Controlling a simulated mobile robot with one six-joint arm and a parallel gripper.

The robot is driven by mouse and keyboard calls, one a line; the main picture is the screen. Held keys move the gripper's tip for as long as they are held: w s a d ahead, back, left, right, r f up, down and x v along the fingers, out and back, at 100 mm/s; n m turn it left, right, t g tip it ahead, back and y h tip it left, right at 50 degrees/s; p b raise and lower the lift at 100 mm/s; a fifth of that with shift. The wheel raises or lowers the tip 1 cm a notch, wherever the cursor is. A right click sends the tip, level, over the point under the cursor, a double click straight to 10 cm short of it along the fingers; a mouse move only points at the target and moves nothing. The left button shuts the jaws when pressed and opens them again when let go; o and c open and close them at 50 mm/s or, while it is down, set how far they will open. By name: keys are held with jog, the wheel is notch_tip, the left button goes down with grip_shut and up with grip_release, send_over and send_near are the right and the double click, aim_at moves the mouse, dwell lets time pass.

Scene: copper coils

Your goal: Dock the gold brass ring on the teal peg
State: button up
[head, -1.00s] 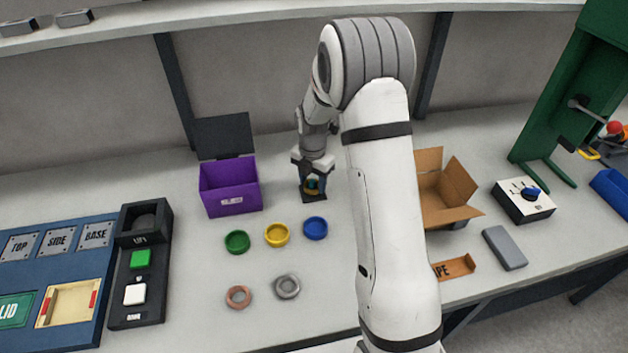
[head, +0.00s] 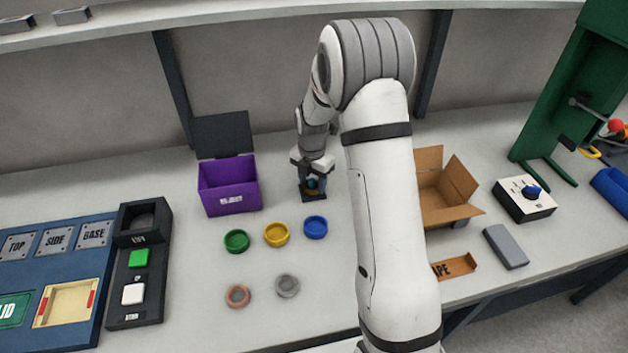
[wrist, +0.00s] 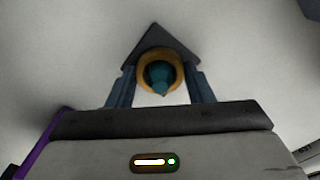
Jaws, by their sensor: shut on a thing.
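The teal peg (wrist: 160,75) stands on a dark square base (head: 314,198) on the bench, right of the purple bin. The gold brass ring (wrist: 142,68) is around the peg in the wrist view, with the peg's tip showing through its opening. My gripper (wrist: 161,78) is shut on the ring, one finger on each side, pointing down over the peg. In the head view my gripper (head: 312,182) largely hides the ring. I cannot tell how far down the peg the ring sits.
The purple bin (head: 229,190) is close on the left, lid open. Green (head: 236,241), yellow (head: 277,234) and blue (head: 316,227) round dishes lie in front, with copper (head: 237,296) and grey (head: 287,286) rings nearer. An open cardboard box (head: 447,200) is on the right, partly behind my arm.

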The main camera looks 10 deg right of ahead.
jog(key=shift+f, duration=0.3)
jog(key=o, duration=0.8)
jog(key=shift+r, duration=0.1)
jog(key=shift+r+p, duration=3)
jog(key=shift+r, duration=2.5)
